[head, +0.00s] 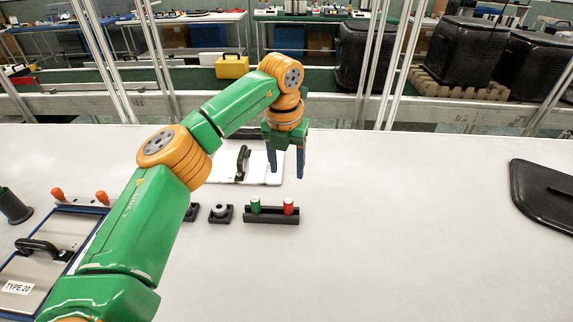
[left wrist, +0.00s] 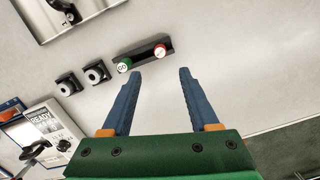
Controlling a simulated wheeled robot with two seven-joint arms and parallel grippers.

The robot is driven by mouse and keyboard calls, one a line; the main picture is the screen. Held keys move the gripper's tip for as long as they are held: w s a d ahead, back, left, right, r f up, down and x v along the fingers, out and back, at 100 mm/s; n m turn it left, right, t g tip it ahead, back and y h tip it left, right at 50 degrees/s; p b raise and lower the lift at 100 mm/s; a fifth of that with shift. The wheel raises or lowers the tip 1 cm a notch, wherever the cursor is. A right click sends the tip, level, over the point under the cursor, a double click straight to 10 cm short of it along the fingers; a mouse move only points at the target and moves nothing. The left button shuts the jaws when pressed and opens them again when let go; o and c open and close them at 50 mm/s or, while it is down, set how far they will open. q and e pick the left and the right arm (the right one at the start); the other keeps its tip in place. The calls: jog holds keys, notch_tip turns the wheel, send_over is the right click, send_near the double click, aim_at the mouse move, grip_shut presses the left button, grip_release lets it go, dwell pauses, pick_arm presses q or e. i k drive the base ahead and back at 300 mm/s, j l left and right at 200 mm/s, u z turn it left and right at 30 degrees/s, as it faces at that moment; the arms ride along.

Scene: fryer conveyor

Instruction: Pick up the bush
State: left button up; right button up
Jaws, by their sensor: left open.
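A small grey bush (head: 220,209) sits in a square black holder on the white table in the head view. A second black holder (head: 192,212) beside it is partly hidden by my left arm. The left wrist view shows two grey ring-shaped pieces in black holders, one nearer (left wrist: 96,73) and one farther left (left wrist: 67,86). My left gripper (head: 286,172) is open and empty, pointing down above the table, to the right of and beyond the bush. Its two blue fingers also show spread in the left wrist view (left wrist: 160,76). My right gripper is not in view.
A black button box (head: 271,215) with green and red buttons stands right of the holders. A white panel with a black handle (head: 243,163) lies behind. The middle right of the table is clear.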

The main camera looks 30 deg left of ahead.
aim_at(220, 210)
jog(key=k+l, duration=0.5)
jog(key=k, duration=0.15)
jog(key=k+l, duration=0.5)
jog(key=k, duration=0.2)
